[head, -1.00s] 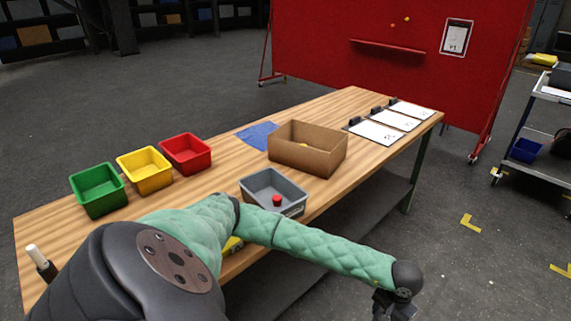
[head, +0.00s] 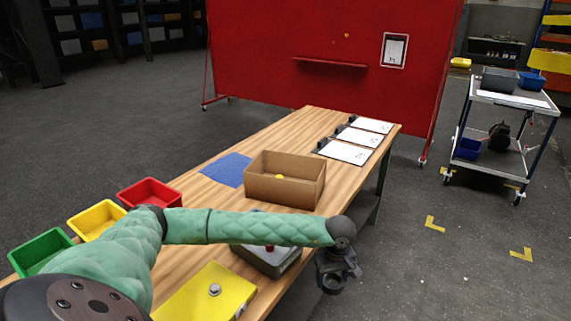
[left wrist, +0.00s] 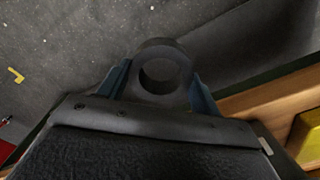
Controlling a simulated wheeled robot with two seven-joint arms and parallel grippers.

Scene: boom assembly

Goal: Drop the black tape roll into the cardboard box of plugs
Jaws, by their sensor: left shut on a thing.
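The black tape roll (left wrist: 160,49) is a dark ring held between the blue fingers of my left gripper (left wrist: 160,88) in the left wrist view. In the head view my left gripper (head: 338,268) hangs past the table's near right edge, above the floor, with the dark roll at its lower end. The cardboard box (head: 284,193) stands open on the table, up and left of the gripper and apart from it. A small yellow piece shows inside; the rest of its contents is hidden by its walls. My right gripper is not in view.
My left arm crosses over a grey bin (head: 268,262) with a red piece. A yellow box (head: 208,292) lies at the near edge. Green, yellow and red bins (head: 150,193) line the left. A blue sheet (head: 227,170) and clipboards (head: 345,151) flank the cardboard box. A trolley (head: 510,98) stands right.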

